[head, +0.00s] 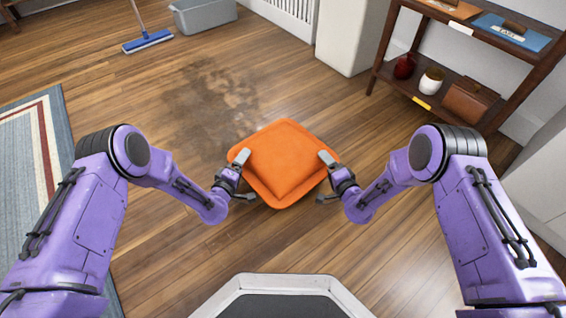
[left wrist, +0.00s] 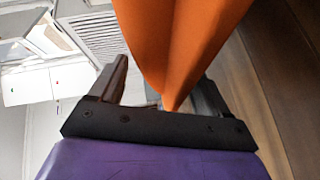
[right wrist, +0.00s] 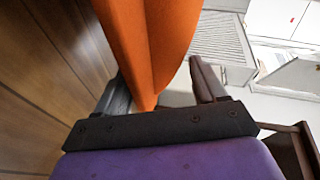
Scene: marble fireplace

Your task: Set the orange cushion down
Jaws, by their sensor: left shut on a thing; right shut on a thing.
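The orange cushion (head: 285,160) is square and shows at the middle of the head view, held between my two grippers with wooden floor around it. My left gripper (head: 243,175) is shut on its left edge, and my right gripper (head: 326,176) is shut on its right edge. In the left wrist view the cushion (left wrist: 180,40) rises from between the fingers. In the right wrist view the cushion (right wrist: 150,45) does the same. Its underside is hidden, and I cannot tell from the head view how high it is above the floor.
A dark stain (head: 215,100) marks the floor beyond the cushion. A blue mop (head: 147,41) and a grey bin (head: 203,14) are at the back. A wooden shelf (head: 420,95) with pots and a brown bag (head: 470,100) stands right. A rug (head: 28,165) lies left.

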